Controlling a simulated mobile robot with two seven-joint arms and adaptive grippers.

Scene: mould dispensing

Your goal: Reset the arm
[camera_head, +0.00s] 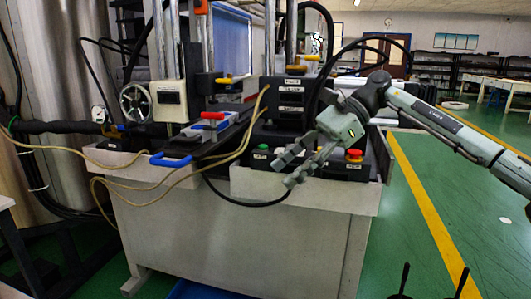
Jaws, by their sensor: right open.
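My right gripper (288,170) is in the head view, with its arm coming in from the right. Its two fingers are apart and empty, pointing down and left. It hangs in front of the machine (240,230), near its control panel. I cannot tell whether it touches the panel. A mould with a red handle and a blue handle (171,160) lies on the machine's dark rail. My left gripper is not in view.
Yellowish hoses (172,187) and black cables loop across the machine's front. A large metal cylinder (75,50) stands at the left. Green floor with a yellow line (425,212) is open on the right. Shelves (440,68) and a table (500,85) stand far back.

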